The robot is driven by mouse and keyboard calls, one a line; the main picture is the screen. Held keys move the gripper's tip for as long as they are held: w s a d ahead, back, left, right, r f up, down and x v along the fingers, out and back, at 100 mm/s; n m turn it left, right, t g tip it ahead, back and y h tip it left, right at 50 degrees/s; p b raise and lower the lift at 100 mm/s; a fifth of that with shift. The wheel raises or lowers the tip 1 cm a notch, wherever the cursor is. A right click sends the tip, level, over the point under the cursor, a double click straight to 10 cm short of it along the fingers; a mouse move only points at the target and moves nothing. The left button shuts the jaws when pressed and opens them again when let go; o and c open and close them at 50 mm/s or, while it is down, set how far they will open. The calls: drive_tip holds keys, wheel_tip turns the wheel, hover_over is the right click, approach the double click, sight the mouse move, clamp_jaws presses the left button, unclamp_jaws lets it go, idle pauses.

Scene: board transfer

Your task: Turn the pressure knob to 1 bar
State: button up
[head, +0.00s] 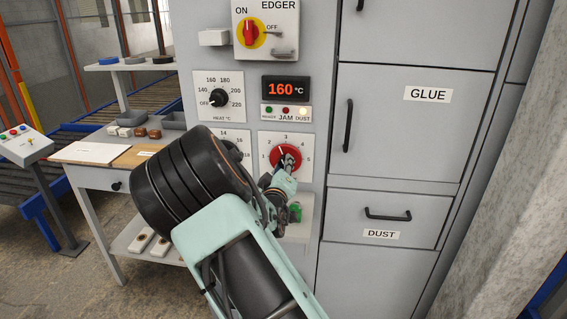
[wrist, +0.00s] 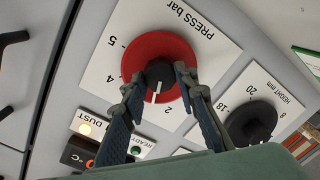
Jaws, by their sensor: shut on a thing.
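The pressure dial, marked PRESS bar, is a white plate (wrist: 200,40) with a red disc (wrist: 135,58) and a black knob (wrist: 159,74) at its centre. In the wrist view it appears upside down. The knob's white pointer line points down in that view, between the 4 and the 2, near where 3 lies. In the head view the red disc (head: 286,152) shows below the display, with the scale 1 to 5 around it. My gripper (wrist: 160,80) is shut on the black knob, one finger each side; it also shows in the head view (head: 284,172).
The height dial's black knob (wrist: 250,122) sits close beside the pressure dial. Above are the heat dial (head: 219,98) and a display (head: 286,89) reading 160 °C. A green button (head: 296,212) is just below my gripper.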

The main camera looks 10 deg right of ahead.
drive_tip(key=n+h+p, duration=0.1)
drive_tip(key=n+p, duration=0.2)
drive_tip(key=n, duration=0.7)
drive_tip(key=shift+a+f+n, duration=0.1)
drive_tip(key=shift+n, duration=1.3)
drive_tip(key=o, duration=1.2)
drive_tip(key=shift+c, duration=0.2)
drive_tip(key=v, duration=1.2)
